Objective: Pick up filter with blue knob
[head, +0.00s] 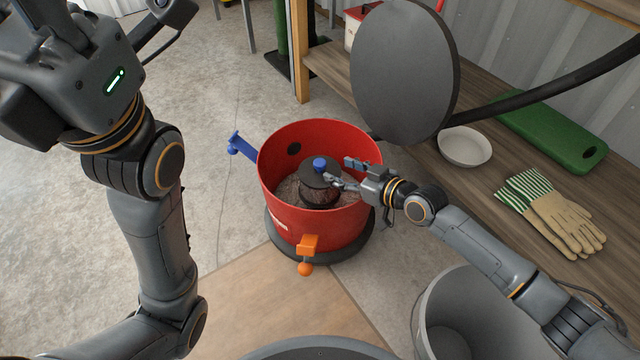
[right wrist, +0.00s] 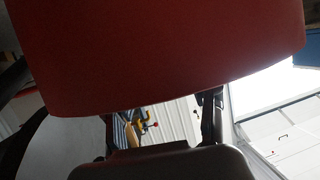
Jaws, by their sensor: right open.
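The filter is a dark round-topped piece with a blue knob (head: 320,164) on top. It sits inside the red canister (head: 318,235), on a brownish layer, and its lower part is partly hidden. My right gripper (head: 341,173) reaches over the canister's right rim. It is open, with its fingers just right of the knob; I cannot tell whether they touch the filter. In the right wrist view a red surface (right wrist: 160,50) fills the top, and the filter does not show. My left gripper (head: 110,75) is raised at upper left, close to the camera, with its fingertips cut off.
A blue latch (head: 242,147) and an orange latch (head: 307,246) stick out from the canister. A grey bin (head: 428,315) stands in front.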

